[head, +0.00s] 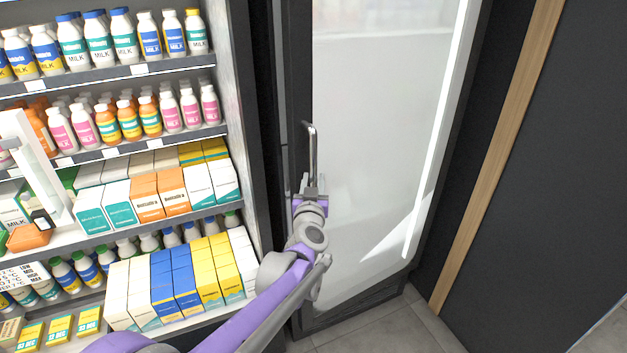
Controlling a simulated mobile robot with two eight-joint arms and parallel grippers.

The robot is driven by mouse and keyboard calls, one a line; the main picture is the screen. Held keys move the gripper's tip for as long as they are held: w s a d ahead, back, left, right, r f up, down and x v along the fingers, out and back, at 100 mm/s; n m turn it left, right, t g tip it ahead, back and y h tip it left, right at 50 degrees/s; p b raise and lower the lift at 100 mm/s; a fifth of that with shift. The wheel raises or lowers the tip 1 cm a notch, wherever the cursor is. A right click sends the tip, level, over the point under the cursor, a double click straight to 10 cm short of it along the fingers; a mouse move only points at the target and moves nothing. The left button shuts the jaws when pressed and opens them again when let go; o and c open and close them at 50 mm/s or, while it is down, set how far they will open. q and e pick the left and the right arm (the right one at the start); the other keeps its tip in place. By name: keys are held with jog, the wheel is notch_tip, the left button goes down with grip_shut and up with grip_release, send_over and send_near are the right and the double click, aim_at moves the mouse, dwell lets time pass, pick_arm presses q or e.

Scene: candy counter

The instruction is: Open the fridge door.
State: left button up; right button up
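The fridge door (375,130) is a tall pane of frosted glass in a dark frame, right of the open shelves. It looks shut. Its metal handle (312,140) is an upright bar on the left side of the door. My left arm reaches up from the bottom left, and my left gripper (313,183) is at the lower end of the handle. Its fingertips appear to be on either side of the bar, but I cannot tell whether they are closed on it. The lower end of the handle is partly hidden by the gripper. My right gripper is not in view.
Shelves (110,74) of milk bottles and cartons stand just left of the door, close to my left arm. A dark wall (560,200) with a wooden strip (497,150) is on the right. Bare tiled floor (400,325) shows below the door.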

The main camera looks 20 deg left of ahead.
pick_arm(q)
grip_shut()
dwell(1.4)
